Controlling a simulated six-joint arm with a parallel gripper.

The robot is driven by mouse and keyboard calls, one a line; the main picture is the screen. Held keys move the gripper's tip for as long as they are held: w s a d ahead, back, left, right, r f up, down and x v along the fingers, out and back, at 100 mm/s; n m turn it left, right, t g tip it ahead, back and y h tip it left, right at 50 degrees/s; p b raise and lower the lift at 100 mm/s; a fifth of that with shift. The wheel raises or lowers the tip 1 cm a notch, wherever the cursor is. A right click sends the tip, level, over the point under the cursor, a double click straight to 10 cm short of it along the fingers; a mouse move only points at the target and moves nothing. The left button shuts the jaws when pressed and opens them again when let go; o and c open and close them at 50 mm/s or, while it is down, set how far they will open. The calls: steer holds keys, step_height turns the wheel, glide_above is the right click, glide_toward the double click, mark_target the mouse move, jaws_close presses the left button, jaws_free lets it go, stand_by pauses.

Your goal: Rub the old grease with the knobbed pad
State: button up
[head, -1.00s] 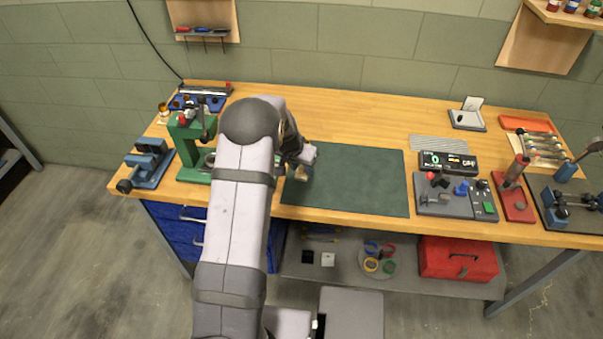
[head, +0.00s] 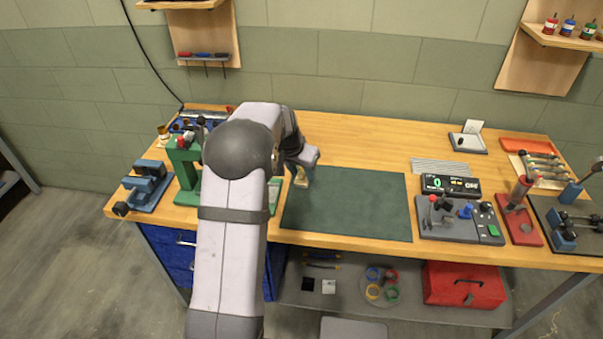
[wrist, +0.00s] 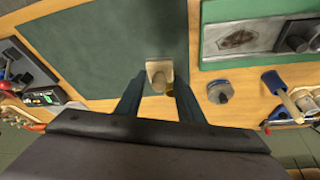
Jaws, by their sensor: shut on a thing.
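My gripper (wrist: 158,105) is shut on a tan piece (wrist: 160,72), which seems to be the knobbed pad. Its underside is hidden. In the head view my gripper (head: 302,168) holds the tan piece (head: 301,181) over the far left part of the dark green mat (head: 350,205). In the wrist view the old grease (wrist: 238,40) looks like a dark smear on a grey plate (wrist: 215,47), to the right of the held piece and apart from it. My arm hides the grease in the head view.
A green frame (wrist: 245,10) surrounds the grey plate, with a dark cylinder (wrist: 297,42) at its right. A green press (head: 187,165) stands left of my arm. The mat's middle is clear.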

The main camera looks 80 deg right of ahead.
steer(key=shift+w+r, duration=0.2)
steer(key=shift+w, duration=0.1)
steer(key=w+d+n+t+p, duration=0.1)
steer(key=w+n+p, duration=0.5)
steer(key=w, duration=1.2)
steer(key=shift+w+d+f+n+t, duration=0.35)
steer(key=shift+n+t, duration=0.35)
steer(key=shift+t, duration=0.2)
steer(key=shift+n, duration=0.7)
steer(key=shift+c, duration=0.2)
steer(key=shift+t, duration=0.3)
